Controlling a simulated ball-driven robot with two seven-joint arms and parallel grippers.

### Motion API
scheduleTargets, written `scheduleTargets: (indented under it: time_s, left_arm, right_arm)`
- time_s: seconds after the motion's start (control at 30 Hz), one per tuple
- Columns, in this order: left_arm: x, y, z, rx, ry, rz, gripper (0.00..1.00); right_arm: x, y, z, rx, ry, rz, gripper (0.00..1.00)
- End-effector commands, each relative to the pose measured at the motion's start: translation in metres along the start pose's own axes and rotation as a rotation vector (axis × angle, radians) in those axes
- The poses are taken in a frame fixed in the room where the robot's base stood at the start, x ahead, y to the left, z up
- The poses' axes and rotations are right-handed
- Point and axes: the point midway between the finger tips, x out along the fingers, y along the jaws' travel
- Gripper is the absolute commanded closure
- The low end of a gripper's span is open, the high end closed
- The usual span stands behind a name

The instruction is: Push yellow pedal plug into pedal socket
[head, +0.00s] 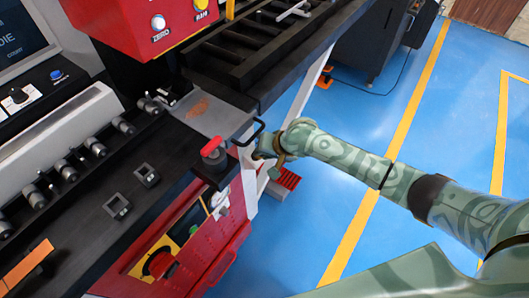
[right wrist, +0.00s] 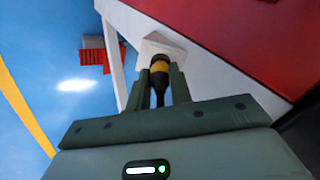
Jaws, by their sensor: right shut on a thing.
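In the right wrist view my right gripper (right wrist: 160,82) is shut on the yellow pedal plug (right wrist: 159,67), a black plug with a yellow band. The plug points away from me at a pale square housing (right wrist: 165,43) on the machine's side, where the pedal socket would be. The plug's tip overlaps the housing; I cannot tell whether it is inserted, and the socket opening is hidden. In the head view my right gripper (head: 260,153) is beside the red cabinet's right corner; the plug cannot be made out there. My left gripper is not in view.
A red foot pedal (head: 288,179) is on the blue floor below the gripper, also visible in the right wrist view (right wrist: 94,56). A black bent handle (head: 250,133) and a red-topped knob (head: 211,148) are close to the gripper. Open floor lies to the right.

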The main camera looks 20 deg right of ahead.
Motion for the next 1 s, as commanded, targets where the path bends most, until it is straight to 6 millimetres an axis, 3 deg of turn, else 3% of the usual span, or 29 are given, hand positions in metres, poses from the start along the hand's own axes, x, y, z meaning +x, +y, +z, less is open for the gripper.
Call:
scheduleTargets:
  time_s: [0.27, 0.3, 0.37, 0.73, 0.87, 1.0]
  left_arm:
    - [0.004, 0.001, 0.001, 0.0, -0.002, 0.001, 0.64]
    - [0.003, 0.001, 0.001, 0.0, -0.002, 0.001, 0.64]
    - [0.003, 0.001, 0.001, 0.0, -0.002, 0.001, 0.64]
    - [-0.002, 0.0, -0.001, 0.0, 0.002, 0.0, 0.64]
    - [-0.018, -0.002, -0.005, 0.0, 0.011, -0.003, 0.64]
    - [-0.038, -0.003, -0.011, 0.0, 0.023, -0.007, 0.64]
  right_arm:
    - [0.007, 0.0, 0.001, -0.001, -0.001, -0.001, 1.0]
    - [0.006, -0.001, 0.0, -0.001, 0.0, -0.001, 0.68]
    - [0.006, -0.001, 0.0, -0.001, 0.0, -0.001, 0.53]
    - [-0.003, -0.001, -0.001, -0.001, 0.002, -0.001, 0.53]
    - [-0.028, -0.003, -0.002, -0.002, 0.003, -0.001, 0.53]
    - [-0.068, -0.004, -0.003, -0.002, 0.004, -0.002, 0.53]
